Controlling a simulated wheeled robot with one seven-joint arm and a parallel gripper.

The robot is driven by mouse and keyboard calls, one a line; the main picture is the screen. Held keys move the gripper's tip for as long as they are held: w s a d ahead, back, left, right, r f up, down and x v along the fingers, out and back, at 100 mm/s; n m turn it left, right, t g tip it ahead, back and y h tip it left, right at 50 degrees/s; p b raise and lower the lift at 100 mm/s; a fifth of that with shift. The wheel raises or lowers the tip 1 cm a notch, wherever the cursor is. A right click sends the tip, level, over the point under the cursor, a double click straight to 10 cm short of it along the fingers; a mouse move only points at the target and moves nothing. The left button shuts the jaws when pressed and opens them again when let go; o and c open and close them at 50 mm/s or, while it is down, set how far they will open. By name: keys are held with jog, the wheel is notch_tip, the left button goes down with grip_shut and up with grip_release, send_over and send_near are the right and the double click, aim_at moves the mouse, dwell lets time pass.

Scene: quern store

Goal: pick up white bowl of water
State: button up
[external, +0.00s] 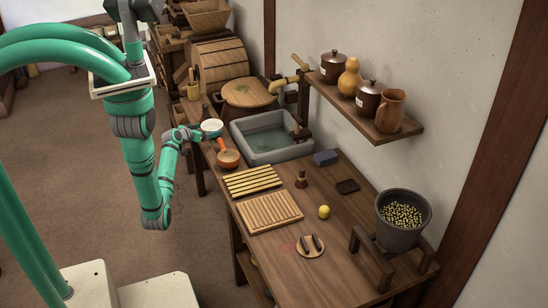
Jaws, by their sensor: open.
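The white bowl (212,125) is small and round and sits at the far left end of the wooden work table, left of the grey stone basin. Whether it holds water is too small to tell. My green and grey arm reaches in from the left. My gripper (201,133) is at the bowl's left side, close to its rim. The gripper is open. The fingertips are small here and partly hidden, so I cannot tell whether they touch the bowl.
A brown-orange bowl (228,159) stands just in front, with an orange handle-like piece (221,144) between it and the white bowl. The stone basin (264,152) holds greenish water. Slatted wooden boards (270,212) lie nearer. A wall shelf (363,112) with jars overhangs the table's back.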

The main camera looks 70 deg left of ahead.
aim_at(218, 123)
jog(key=shift+x, duration=2.6)
jog(key=shift+s, duration=0.1)
jog(key=c, duration=1)
jog(key=shift+r, duration=0.15)
jog(key=shift+r, duration=1)
jog(key=s+d+r, duration=0.1)
jog(key=r, duration=0.1)
jog(key=s+d+r, duration=0.1)
jog(key=r, duration=0.1)
jog(key=s+d+r, duration=0.1)
jog(key=d+r, duration=0.1)
jog(key=r, duration=0.1)
jog(key=shift+s, duration=0.15)
jog(key=shift+w+d+v, duration=0.2)
jog(key=shift+d+v, duration=0.1)
jog(key=shift+v, duration=1.25)
jog(key=shift+w+d+v, duration=0.25)
jog(key=shift+v, duration=1.25)
jog(key=shift+w+d+v, duration=0.2)
jog(key=shift+d+v, duration=0.1)
jog(key=shift+v, duration=1.25)
